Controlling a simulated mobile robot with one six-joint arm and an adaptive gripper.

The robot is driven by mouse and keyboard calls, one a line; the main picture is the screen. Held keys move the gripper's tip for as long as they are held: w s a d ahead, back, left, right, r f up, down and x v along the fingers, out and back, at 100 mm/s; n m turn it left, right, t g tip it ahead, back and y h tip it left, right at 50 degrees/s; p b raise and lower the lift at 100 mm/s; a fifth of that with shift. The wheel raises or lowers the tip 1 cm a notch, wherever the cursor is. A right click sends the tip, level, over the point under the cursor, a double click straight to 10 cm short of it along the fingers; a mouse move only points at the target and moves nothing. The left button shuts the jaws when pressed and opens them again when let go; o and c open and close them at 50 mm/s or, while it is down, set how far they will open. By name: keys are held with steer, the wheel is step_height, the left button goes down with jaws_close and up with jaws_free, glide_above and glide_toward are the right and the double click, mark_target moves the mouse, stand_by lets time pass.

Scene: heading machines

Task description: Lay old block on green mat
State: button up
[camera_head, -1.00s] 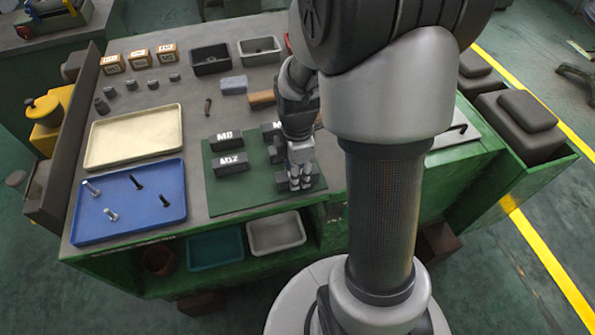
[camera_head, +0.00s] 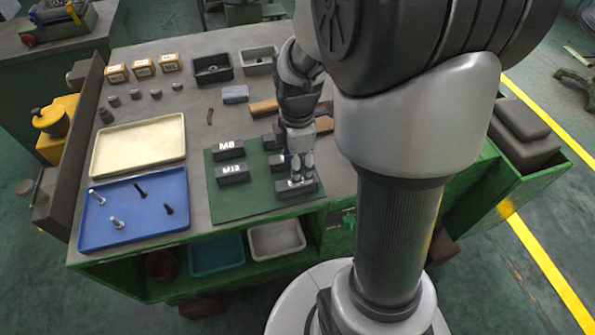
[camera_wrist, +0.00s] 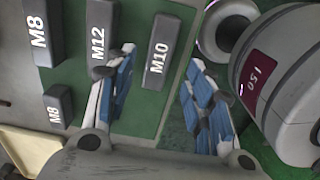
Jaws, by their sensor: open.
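The green mat (camera_head: 222,198) lies on the bench top near its front edge. A dark block (camera_head: 296,187) lies on the mat's front right part, just below my gripper (camera_head: 298,170). In the wrist view my gripper (camera_wrist: 158,57) is open, its blue-padded fingers apart, with a dark block marked M10 (camera_wrist: 164,48) between and beyond them. Blocks marked M8 (camera_head: 227,150) and M12 (camera_head: 232,174) lie on the mat's left part. Further dark blocks beside the gripper are partly hidden by it. I cannot tell by looks which block is the old one.
A blue tray (camera_head: 103,231) with several bolts and an empty cream tray (camera_head: 138,145) stand left of the mat. Dark (camera_head: 212,69) and grey (camera_head: 259,59) bins stand at the back.

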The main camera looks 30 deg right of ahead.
steer(key=s+a+r+m+t+p, duration=0.1)
steer(key=s+a+r+m, duration=0.15)
steer(key=r, duration=0.35)
steer(key=s+a+r+m+t, duration=0.1)
steer(key=s+a+r+m, duration=0.15)
steer(key=r, duration=0.35)
steer(key=s+a+r+m+t, duration=0.2)
steer(key=s+a+r+m, duration=0.2)
steer(key=s+m, duration=0.4)
steer(key=shift+s+a+r+m+t, duration=0.25)
steer(key=shift+s+a+m+t, duration=0.05)
steer(key=shift+a+m, duration=0.6)
